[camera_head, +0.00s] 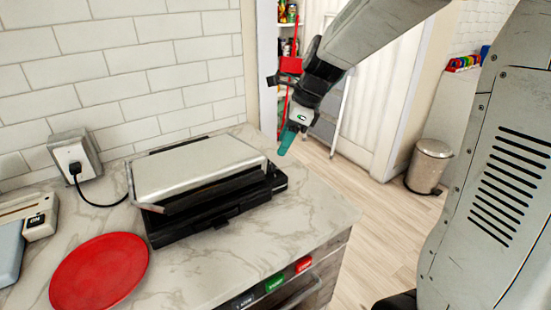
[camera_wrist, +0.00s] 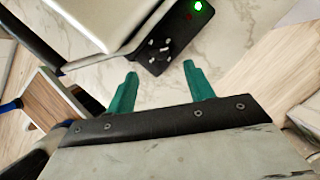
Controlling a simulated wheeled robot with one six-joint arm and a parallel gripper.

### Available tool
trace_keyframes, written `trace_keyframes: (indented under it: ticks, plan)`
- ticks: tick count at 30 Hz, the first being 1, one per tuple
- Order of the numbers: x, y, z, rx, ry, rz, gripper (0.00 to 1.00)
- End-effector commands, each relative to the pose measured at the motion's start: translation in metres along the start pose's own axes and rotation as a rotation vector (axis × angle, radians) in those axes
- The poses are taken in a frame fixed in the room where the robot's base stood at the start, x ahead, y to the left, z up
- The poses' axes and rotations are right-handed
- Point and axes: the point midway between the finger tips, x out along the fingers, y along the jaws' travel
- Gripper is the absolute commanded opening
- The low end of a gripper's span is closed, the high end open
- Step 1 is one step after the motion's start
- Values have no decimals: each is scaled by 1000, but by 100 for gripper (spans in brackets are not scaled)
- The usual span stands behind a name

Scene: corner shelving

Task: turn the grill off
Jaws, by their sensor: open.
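The grill (camera_head: 200,168) is a closed press with a silver lid and black base on the marble counter. In the wrist view the grill (camera_wrist: 85,20) lies at the top. Its black side panel (camera_wrist: 172,38) carries a small dial with pale marks (camera_wrist: 158,56), a lit green light (camera_wrist: 198,6) and a dim red light (camera_wrist: 189,16). My gripper (camera_head: 285,147) is right of the grill and above the counter's far right edge. In the wrist view my gripper (camera_wrist: 160,69) has its teal fingers apart and empty, with the dial just beyond the gap between the tips.
A wall socket (camera_head: 73,155) with a black plug and cord is behind and left of the grill. A red plate (camera_head: 100,272) lies in front left, beside a device with an ON switch (camera_head: 40,226). Green (camera_head: 274,283) and red (camera_head: 303,264) buttons are on the counter's front. Counter right of the grill is clear.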

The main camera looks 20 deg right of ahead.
Motion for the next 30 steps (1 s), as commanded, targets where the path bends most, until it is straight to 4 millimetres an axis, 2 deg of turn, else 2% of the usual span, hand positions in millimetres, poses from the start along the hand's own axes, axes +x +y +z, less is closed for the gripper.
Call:
trace_keyframes:
  ticks: [6,10,15,22,23,27,28,30]
  plan:
    - [38,1,0,-2,2,5,53]
    - [54,1,-1,-2,1,4,53]
    - [64,1,0,-4,1,2,53]
    - [65,1,0,-4,1,1,53]
    - [65,1,0,-4,1,1,50]
    - [65,1,0,-4,1,1,11]
    - [65,1,0,-4,1,1,8]
    - [65,1,0,-4,1,1,8]
